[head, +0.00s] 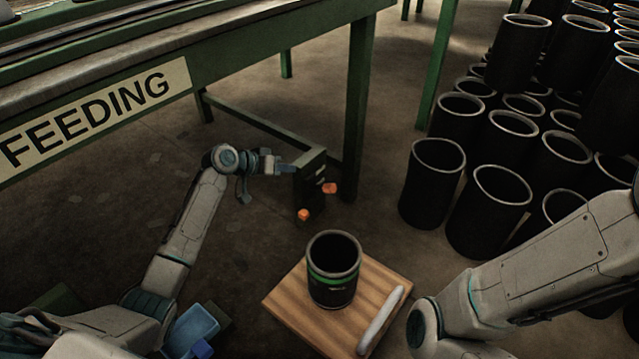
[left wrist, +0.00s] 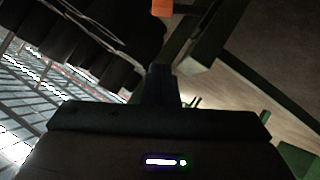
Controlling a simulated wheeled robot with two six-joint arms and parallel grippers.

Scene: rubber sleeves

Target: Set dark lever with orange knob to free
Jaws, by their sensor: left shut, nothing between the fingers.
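A dark control box (head: 309,178) stands by the green table leg, with small pale markings on its face. Two orange knobs show on it: a lower one (head: 303,214) and a right one (head: 330,188). The levers behind them are too dark and small to tell their settings. My left gripper (head: 286,168) is shut and empty at the upper left of the box; I cannot tell whether it touches it. In the left wrist view its closed fingers (left wrist: 162,85) point toward an orange knob (left wrist: 162,7) at the top edge, apart from it. My right gripper is out of view.
A green table (head: 365,100) with a FEEDING sign (head: 90,112) stands behind. A black sleeve with a green band (head: 333,275) stands on a wooden board (head: 285,300) in front. Many black sleeves (head: 435,180) crowd the right.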

